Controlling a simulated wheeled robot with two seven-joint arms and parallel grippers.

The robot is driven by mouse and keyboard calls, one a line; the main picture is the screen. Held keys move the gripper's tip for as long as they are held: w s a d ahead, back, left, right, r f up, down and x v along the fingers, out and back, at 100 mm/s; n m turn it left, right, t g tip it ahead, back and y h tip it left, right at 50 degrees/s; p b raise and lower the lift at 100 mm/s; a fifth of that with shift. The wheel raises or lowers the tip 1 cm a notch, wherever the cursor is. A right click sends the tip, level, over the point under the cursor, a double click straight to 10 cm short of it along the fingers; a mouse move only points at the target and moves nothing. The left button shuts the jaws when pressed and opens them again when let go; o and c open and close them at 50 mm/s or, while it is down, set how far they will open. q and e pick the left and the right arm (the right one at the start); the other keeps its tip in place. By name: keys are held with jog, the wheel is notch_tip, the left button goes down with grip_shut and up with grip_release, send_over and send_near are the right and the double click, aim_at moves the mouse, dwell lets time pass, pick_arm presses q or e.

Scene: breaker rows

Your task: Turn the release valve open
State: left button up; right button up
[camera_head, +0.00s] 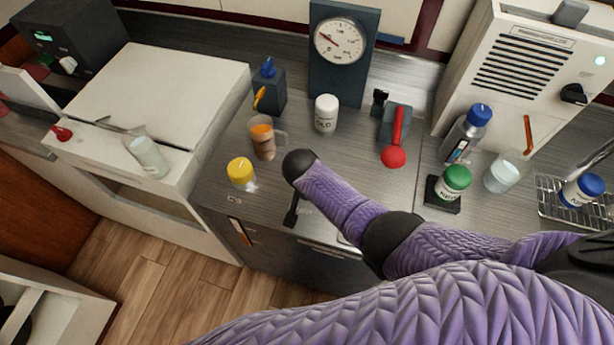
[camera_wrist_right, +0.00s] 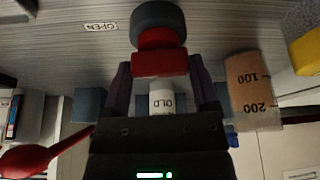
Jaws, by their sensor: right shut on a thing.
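The release valve shows in the right wrist view as a red block (camera_wrist_right: 160,63) with a dark blue-grey round part (camera_wrist_right: 158,18) at its far end. My right gripper (camera_wrist_right: 160,72) has its fingers on both sides of the red block and is shut on it. An "OPEN" label (camera_wrist_right: 101,27) lies on the grey surface to the left of the valve. In the head view, my purple right arm reaches over the counter from the right and hides the valve. My left gripper is in neither view.
A beaker (camera_wrist_right: 250,90) with orange contents stands beside the gripper, with a yellow-lidded jar (camera_head: 241,172) nearby. A white jar (camera_head: 326,114), a gauge (camera_head: 339,42) and a red ball-ended lever (camera_head: 394,155) stand behind. A green-lidded jar (camera_head: 453,182) stands to the right.

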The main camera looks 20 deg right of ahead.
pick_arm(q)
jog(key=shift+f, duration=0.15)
pick_arm(e)
jog(key=shift+m, duration=0.6)
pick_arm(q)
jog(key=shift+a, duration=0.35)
pick_arm(e)
jog(key=shift+m+h, duration=0.3)
jog(key=o, duration=1.1)
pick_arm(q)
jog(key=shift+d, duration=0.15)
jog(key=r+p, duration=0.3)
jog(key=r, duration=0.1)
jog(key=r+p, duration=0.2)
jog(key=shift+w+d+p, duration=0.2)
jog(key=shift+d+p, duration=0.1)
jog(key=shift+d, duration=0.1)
pick_arm(e)
jog(key=v, duration=1)
jog(key=shift+w, duration=0.2)
